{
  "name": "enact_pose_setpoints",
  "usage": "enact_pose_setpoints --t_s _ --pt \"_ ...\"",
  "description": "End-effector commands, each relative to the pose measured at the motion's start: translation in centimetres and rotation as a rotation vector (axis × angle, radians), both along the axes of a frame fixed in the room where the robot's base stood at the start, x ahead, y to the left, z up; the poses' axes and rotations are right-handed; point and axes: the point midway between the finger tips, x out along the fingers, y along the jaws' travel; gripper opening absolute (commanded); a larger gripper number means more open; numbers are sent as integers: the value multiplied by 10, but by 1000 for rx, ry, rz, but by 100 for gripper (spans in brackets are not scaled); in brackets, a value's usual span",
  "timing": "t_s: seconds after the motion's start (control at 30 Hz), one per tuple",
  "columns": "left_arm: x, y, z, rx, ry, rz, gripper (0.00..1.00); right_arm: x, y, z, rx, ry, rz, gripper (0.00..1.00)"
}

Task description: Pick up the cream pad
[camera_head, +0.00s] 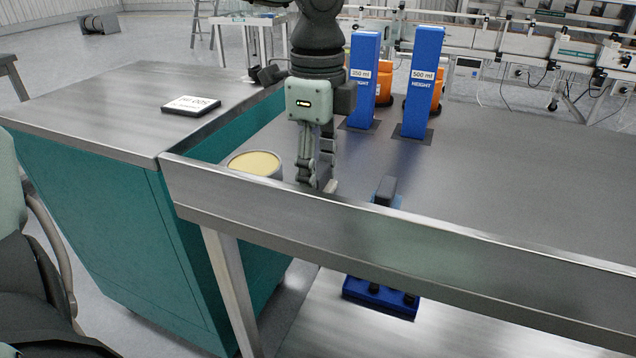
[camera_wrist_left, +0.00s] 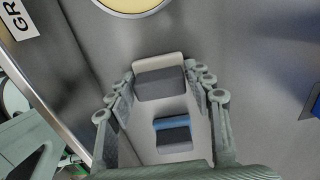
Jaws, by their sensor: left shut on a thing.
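The cream pad (camera_wrist_left: 159,63), a small block with a cream band and a grey face, sits between the fingertips of my left gripper (camera_wrist_left: 162,80) in the left wrist view. The fingers are shut on its two sides. In the head view, my left gripper (camera_head: 317,184) points down behind the raised front rail, and only a cream sliver of the pad (camera_head: 331,186) shows beside the fingertips. I cannot tell whether the pad is clear of the metal surface. My right gripper is not in view.
A dark block with a blue band (camera_head: 386,190) stands just right of the gripper. A round tin with pale yellow contents (camera_head: 255,164) is close on the left. Two blue height columns (camera_head: 363,80) (camera_head: 422,82) stand behind. The front rail (camera_head: 400,238) is a raised edge.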

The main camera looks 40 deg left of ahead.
Motion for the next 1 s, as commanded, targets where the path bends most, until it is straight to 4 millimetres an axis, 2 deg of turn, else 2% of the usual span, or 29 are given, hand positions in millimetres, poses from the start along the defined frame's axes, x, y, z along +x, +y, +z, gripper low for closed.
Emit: enact_pose_setpoints --t_s 0.27,0.37,0.73,0.87,1.0 --pt "0 0 1 0 -1 0 23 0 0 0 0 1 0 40" --pt "1 0 9 1 -3 0 23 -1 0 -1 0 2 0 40" --pt "1 0 79 3 -4 0 23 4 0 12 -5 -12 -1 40" --pt "1 0 94 1 -2 0 23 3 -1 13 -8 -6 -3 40" --pt "0 0 100 1 1 -3 23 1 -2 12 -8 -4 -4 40"
